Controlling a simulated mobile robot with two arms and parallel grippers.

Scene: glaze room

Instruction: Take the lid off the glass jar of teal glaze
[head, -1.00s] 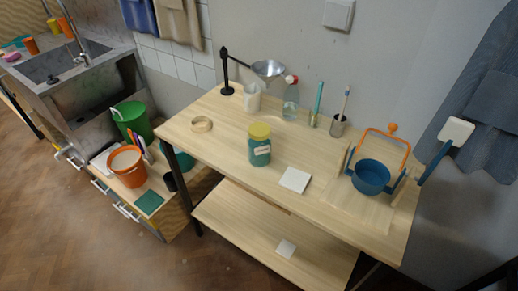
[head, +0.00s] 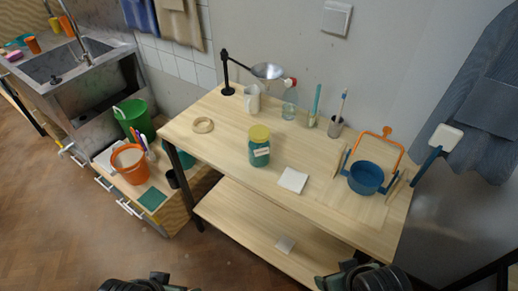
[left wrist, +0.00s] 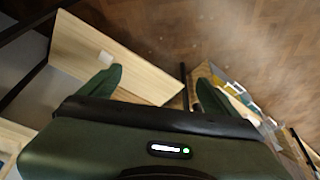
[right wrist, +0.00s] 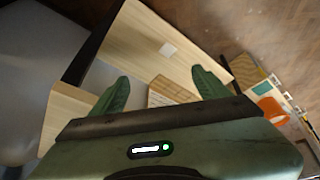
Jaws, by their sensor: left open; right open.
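The glass jar of teal glaze (head: 259,155) stands upright on the wooden table, with a white label on its front. Its yellow lid (head: 260,132) sits on top of it. My left gripper (left wrist: 158,78) is open and empty in the left wrist view. My right gripper (right wrist: 160,76) is open and empty in the right wrist view. In the head view both show only partly at the bottom edge, in front of the table and well apart from the jar. The jar is not seen clearly in either wrist view.
A white tile (head: 293,180) lies right of the jar, and a pale ring (head: 203,125) lies left. A white jug (head: 252,99), a clear bottle (head: 289,109) and a brush cup (head: 335,127) stand behind. A blue pot (head: 366,178) is at the right. Bare tabletop surrounds the jar.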

